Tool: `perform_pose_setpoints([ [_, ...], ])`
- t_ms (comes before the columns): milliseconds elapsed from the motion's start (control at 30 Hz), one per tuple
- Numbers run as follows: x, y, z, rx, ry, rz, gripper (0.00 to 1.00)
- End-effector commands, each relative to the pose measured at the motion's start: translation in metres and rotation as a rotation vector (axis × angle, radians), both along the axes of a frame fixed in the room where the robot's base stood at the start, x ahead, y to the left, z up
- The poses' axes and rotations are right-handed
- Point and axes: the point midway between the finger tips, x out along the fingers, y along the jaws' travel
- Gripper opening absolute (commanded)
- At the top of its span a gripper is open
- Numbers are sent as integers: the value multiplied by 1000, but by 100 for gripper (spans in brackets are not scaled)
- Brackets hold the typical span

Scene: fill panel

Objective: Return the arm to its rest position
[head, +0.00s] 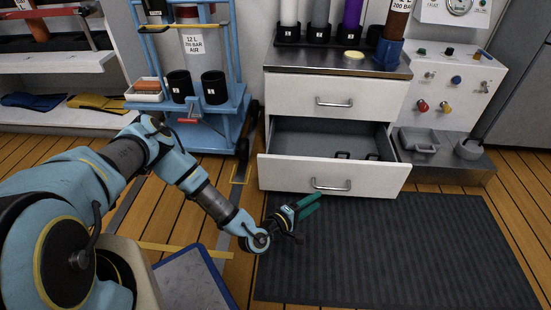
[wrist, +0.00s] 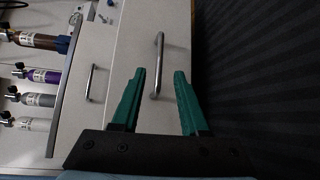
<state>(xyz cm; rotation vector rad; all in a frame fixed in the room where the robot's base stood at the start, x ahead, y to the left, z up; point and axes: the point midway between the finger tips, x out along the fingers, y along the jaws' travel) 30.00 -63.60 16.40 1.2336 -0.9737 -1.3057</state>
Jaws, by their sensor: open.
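My gripper (head: 309,206) has green fingers and is at the end of my blue arm, in front of the lower drawer and above the dark mat. My arm is stretched forward and low from the left of the head view.
The lower drawer (head: 282,174) is pulled open, with small dark items inside. The upper drawer (head: 300,85) is shut. A blue cart (head: 215,130) stands left of the cabinet. A ribbed dark mat (head: 400,250) covers the floor in front. A valve panel (head: 455,70) stands right.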

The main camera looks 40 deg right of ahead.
Motion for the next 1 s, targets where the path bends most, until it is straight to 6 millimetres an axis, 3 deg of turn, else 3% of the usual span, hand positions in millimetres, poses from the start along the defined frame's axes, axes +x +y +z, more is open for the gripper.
perform_pose_setpoints([
  [267,6,1,2,15,-18,-9,44],
  [467,51,14,16,160,-159,-88,44],
  [767,151,84,54,534,-414,-216,44],
  [1000,220,171,111,840,-531,-264,44],
])
